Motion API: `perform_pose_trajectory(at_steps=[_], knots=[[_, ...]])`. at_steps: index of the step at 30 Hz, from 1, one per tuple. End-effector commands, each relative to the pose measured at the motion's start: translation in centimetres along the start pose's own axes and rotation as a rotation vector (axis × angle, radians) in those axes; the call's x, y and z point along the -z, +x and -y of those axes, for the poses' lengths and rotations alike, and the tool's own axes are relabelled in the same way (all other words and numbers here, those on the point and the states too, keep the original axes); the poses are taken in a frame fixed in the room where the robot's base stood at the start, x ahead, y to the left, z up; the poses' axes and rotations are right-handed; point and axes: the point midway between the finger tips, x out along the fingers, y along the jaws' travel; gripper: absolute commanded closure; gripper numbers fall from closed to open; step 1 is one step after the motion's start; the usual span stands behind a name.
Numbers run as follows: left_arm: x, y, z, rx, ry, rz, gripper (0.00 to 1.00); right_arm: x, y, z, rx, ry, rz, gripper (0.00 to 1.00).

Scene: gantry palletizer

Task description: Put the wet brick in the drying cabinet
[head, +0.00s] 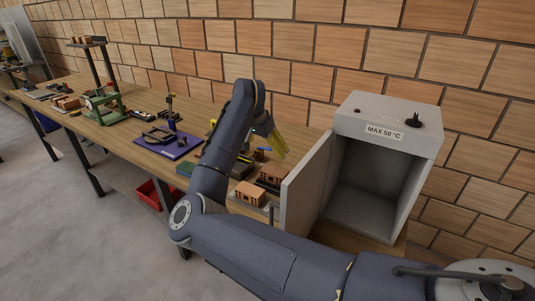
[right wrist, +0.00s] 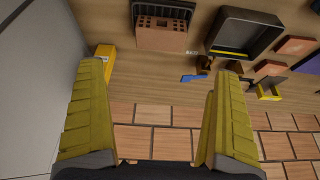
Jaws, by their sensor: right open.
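The grey drying cabinet (head: 419,143) stands at the right end of the bench, labelled "MAX 50 °C". Its door (head: 305,185) is swung open to the left, and the visible interior is empty. An orange-red brick (head: 250,194) lies on the bench left of the door. Another brick (head: 272,177) sits behind it, partly hidden. The right wrist view shows a holed brick (right wrist: 162,38) by a black rack. I cannot tell which brick is wet. My right gripper (head: 279,147), yellow-fingered, is open and empty above the bench; its fingers also frame the right wrist view (right wrist: 160,72). My left gripper is out of view.
A grey tray (right wrist: 272,42), a blue item (right wrist: 194,78) and a yellow block (right wrist: 105,56) lie near the bricks. A purple-based device (head: 180,149) and a green stand (head: 104,103) are farther left. A brick wall (head: 310,50) closes the back.

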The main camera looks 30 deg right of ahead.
Motion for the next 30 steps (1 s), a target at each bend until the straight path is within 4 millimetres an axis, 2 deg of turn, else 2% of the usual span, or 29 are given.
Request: perform_pose_trajectory(at_steps=[1,6,19,22,26,30], knots=[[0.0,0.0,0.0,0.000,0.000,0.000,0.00,0.0,-0.3,0.0,0.001,0.000,0.000,0.05],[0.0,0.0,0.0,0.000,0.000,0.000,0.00,0.0,-0.7,0.0,0.000,-0.001,0.000,0.24],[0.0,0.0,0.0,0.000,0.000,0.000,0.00,0.0,-0.7,0.0,0.000,-0.001,0.000,0.25],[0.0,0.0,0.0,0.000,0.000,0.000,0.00,0.4,-1.3,0.1,0.008,0.003,-0.006,0.25],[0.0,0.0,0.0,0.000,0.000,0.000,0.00,3.5,-2.6,-1.1,0.024,0.055,-0.021,0.25],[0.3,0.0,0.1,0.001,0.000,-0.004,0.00,8.3,-1.6,-4.4,0.005,0.137,0.038,0.25]])
